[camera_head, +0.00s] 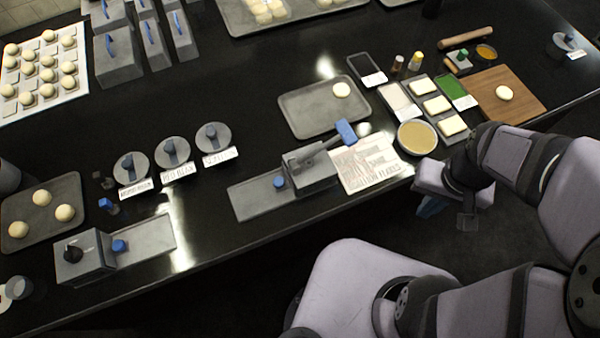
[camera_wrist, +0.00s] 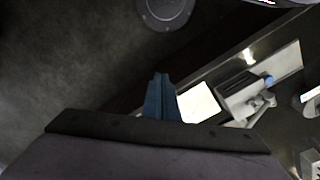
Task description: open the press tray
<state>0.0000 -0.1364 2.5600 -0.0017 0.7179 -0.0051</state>
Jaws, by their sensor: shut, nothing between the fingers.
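The press (camera_head: 312,170) stands near the front edge of the dark counter, a grey block with a lever ending in a blue handle (camera_head: 346,132). A flat grey tray (camera_head: 250,203) with a blue knob (camera_head: 279,182) extends from its left side; I cannot tell how far the tray is drawn out. The press also shows in the wrist view (camera_wrist: 240,92), right of my fingers. My gripper (camera_head: 430,207) is beyond the counter's front edge, right of the press and apart from it. Its blue fingers (camera_wrist: 162,88) are shut and empty in the wrist view.
A printed white sheet (camera_head: 366,166) lies right of the press, beside a bowl of tan paste (camera_head: 417,137). A second grey device (camera_head: 84,256) with a black knob stands at the left front. Several labelled round lids (camera_head: 172,153) lie between. Bare counter separates these from the press.

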